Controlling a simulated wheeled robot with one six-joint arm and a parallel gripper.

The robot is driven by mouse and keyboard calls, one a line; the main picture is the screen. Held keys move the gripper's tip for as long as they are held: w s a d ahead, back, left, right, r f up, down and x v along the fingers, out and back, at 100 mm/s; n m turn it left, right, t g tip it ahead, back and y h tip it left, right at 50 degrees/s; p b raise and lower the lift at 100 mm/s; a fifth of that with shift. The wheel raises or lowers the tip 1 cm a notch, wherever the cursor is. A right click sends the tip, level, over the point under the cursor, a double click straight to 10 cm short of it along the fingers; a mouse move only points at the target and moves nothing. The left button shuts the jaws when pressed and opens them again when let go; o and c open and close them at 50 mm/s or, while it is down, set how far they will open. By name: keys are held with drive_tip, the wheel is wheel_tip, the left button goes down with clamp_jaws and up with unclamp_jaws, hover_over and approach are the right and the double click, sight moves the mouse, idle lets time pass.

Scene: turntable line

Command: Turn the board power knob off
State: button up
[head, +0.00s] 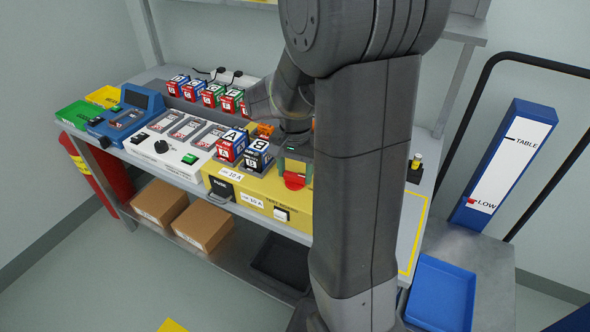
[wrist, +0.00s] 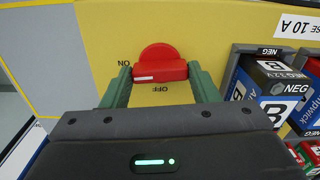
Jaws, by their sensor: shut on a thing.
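The red board power knob (wrist: 158,67) sits on the yellow board in the wrist view. Its grip bar lies level across the picture. The white mark on the bar is on its left half, towards the ON label (wrist: 124,63). The OFF label (wrist: 160,88) is just below the bar. My gripper (wrist: 160,72) has its green fingers at both ends of the bar, shut on it. In the head view the red knob (head: 294,181) shows on the yellow board (head: 240,196), below my gripper (head: 294,166), partly behind my arm.
Lettered battery blocks (wrist: 275,88) stand in holders close to the right of my gripper in the wrist view. In the head view, a white panel (head: 165,151) with a black dial is left of the yellow board. A blue tray (head: 441,292) lies at the lower right.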

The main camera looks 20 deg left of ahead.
sight(295, 174)
drive_tip(key=n, duration=0.4)
drive_tip(key=shift+p, duration=0.35)
drive_tip(key=n, duration=0.4)
drive_tip(key=shift+n, duration=0.4)
drive_tip(key=n+p, duration=0.1)
drive_tip(key=n, duration=0.3)
drive_tip(key=shift+n, duration=2)
drive_tip(key=o, duration=1)
drive_tip(key=shift+r, duration=0.1)
wheel_tip(295, 174, up, 14)
drive_tip(key=shift+f+p, duration=0.15)
drive_tip(key=shift+p, duration=0.2)
